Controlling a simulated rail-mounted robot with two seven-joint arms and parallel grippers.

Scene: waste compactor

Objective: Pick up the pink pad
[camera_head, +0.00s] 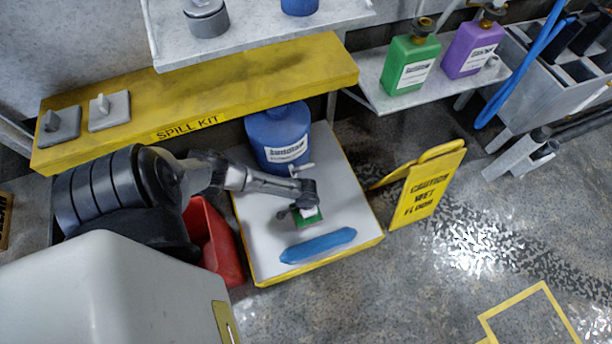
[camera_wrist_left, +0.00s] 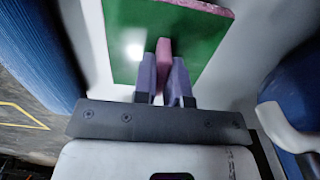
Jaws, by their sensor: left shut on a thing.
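The pad (camera_wrist_left: 200,45) shows in the left wrist view as a green face with a pink edge and a pink grip (camera_wrist_left: 163,50) standing up from it. My left gripper (camera_wrist_left: 163,76) is shut on this pink grip. In the head view my left gripper (camera_head: 303,204) is over the white platform, with a green part of the pad (camera_head: 309,220) showing below it. The gripper hides much of the pad there. I cannot tell whether the pad touches the platform. My right gripper is not in view.
The yellow-edged white platform (camera_head: 262,258) holds a blue jug (camera_head: 278,140) behind the gripper and a long blue object (camera_head: 318,245) in front. A red bin (camera_head: 212,240) stands left. A yellow caution sign (camera_head: 428,188) stands right. The yellow spill kit shelf (camera_head: 230,85) is behind.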

